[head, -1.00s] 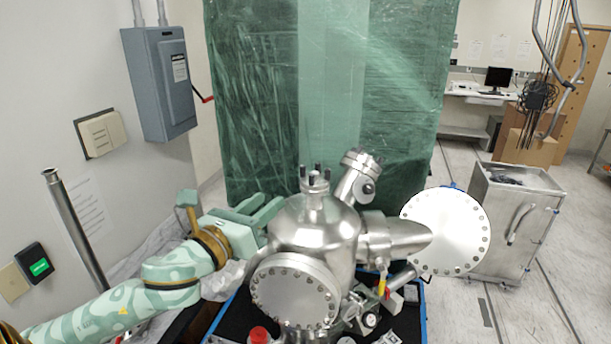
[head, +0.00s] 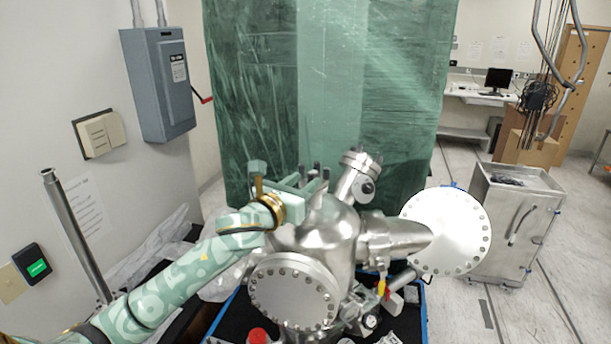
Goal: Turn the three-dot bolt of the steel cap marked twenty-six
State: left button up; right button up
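A shiny steel vacuum chamber (head: 318,232) stands in the middle of the head view. Its top port carries several dark upright bolts (head: 326,173), partly hidden by my gripper. A round bolted steel flange (head: 294,291) faces me at its front, and a large round flange (head: 446,232) is at its right. I cannot read any number or dot marks, so I cannot tell which cap is twenty-six. My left gripper (head: 308,186), pale green, is at the top port beside the bolts with its fingers apart. Contact with a bolt cannot be made out. My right gripper is not in view.
An angled port (head: 358,176) rises right of the top port. A blue-edged dark cart (head: 424,312) lies under the chamber, with a red-capped item (head: 258,335) at its front. A green plastic curtain (head: 330,80) hangs behind. A grey electrical box (head: 158,84) is on the left wall.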

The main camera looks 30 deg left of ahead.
pick_arm(q)
jog(key=shift+w, duration=0.75)
grip_shut()
